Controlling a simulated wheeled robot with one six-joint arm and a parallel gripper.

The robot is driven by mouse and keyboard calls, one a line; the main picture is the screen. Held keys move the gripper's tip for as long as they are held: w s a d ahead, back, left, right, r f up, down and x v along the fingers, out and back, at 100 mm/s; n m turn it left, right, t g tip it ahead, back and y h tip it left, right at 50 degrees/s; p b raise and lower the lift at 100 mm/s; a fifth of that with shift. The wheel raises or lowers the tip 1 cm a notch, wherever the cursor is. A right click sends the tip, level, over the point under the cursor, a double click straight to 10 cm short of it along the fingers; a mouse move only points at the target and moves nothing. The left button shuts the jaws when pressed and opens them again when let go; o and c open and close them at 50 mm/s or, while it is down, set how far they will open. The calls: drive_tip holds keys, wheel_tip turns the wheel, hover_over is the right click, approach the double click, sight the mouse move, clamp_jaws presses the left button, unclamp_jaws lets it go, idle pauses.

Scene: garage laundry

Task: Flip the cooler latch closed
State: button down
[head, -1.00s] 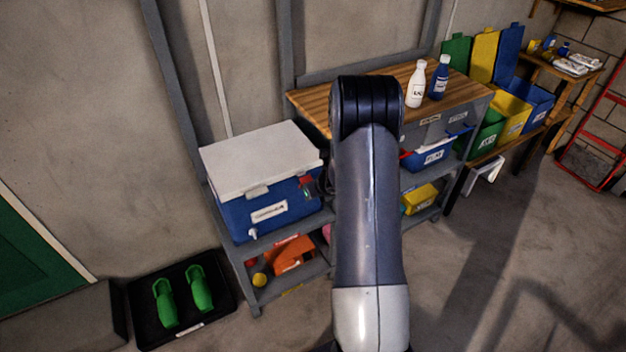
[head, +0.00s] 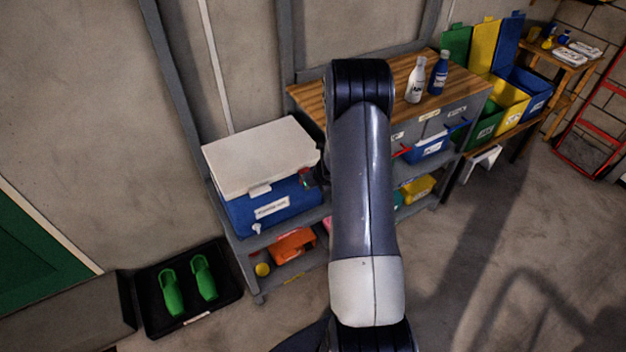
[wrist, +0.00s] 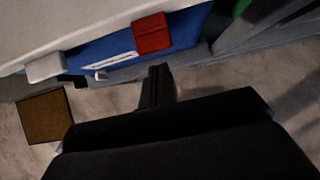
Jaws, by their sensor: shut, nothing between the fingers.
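The cooler (head: 240,212) has a blue body and a white lid (head: 262,157), which looks down on the body. It stands on the shelf unit left of my arm. A pale tab (head: 260,190) hangs at the lid's front edge; it also shows in the wrist view (wrist: 45,67). A red piece (wrist: 152,33) sits on the blue front just under the lid, right of the label. I cannot tell which is the latch, or its exact angle. My gripper (wrist: 158,72) is shut and empty, just below and apart from the red piece. In the head view my arm mostly hides it.
The lower shelf holds an orange bin (head: 293,245) and a yellow ball (head: 262,269). A wooden worktop (head: 300,95) with two bottles stands to the right. Green shoes on a black tray (head: 232,290) lie on the floor at left. The floor at right is open.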

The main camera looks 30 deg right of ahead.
drive_tip(key=shift+r, duration=0.2)
drive_tip(key=shift+r+p, duration=0.65)
drive_tip(key=shift+p, duration=0.05)
